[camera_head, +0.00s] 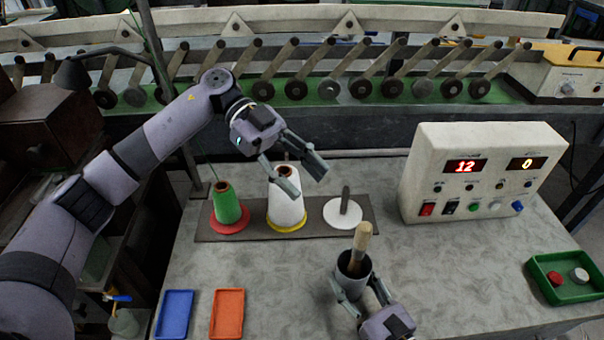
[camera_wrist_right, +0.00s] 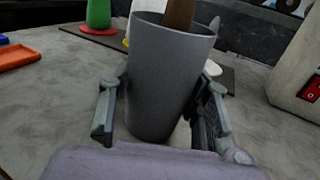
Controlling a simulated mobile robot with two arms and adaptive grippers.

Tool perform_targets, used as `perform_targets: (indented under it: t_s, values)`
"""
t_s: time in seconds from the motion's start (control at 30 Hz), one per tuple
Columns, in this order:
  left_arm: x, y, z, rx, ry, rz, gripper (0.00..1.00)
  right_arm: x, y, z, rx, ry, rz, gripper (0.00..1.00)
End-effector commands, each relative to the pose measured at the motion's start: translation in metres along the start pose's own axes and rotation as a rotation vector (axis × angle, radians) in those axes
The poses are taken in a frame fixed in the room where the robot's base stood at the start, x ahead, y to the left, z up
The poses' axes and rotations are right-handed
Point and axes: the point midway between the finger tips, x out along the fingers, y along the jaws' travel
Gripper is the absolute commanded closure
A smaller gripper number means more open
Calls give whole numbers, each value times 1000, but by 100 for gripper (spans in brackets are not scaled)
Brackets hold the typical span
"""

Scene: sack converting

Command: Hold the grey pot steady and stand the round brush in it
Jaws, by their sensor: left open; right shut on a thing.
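The grey pot (camera_head: 353,276) stands on the grey table near the front, and it fills the middle of the right wrist view (camera_wrist_right: 165,85). My right gripper (camera_head: 358,290) is shut on the pot, one finger on each side. The round brush (camera_head: 361,241) is in the pot with its wooden handle sticking up, slightly tilted; its lower part is hidden inside. The handle also shows in the right wrist view (camera_wrist_right: 180,14). My left gripper (camera_head: 301,184) is open above and around the upper part of the white cone, away from the brush.
A dark board (camera_head: 258,233) holds a green cone (camera_head: 227,205), a white cone (camera_head: 286,208) and a white disc with a peg (camera_head: 342,212). Blue (camera_head: 174,314) and orange (camera_head: 227,313) trays lie front left. A control box (camera_head: 480,170) and green tray (camera_head: 566,290) are right.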

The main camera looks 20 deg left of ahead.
Motion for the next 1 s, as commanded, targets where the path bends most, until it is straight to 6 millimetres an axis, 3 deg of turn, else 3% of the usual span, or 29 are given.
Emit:
perform_targets:
  t_s: [0.37, 0.4, 0.73, 1.0]
  values:
    - [0, 0, 0, 0, 0, 0, 54, 0, 0, 0, 0, 0, 0, 83]
    - [0, 0, 0, 0, 0, 0, 54, 0, 0, 0, 0, 0, 0, 55]
    - [0, 0, 0, 0, 0, 0, 54, 0, 0, 0, 0, 0, 0, 33]
    - [0, 0, 0, 0, 0, 0, 54, 0, 0, 0, 0, 0, 0, 33]
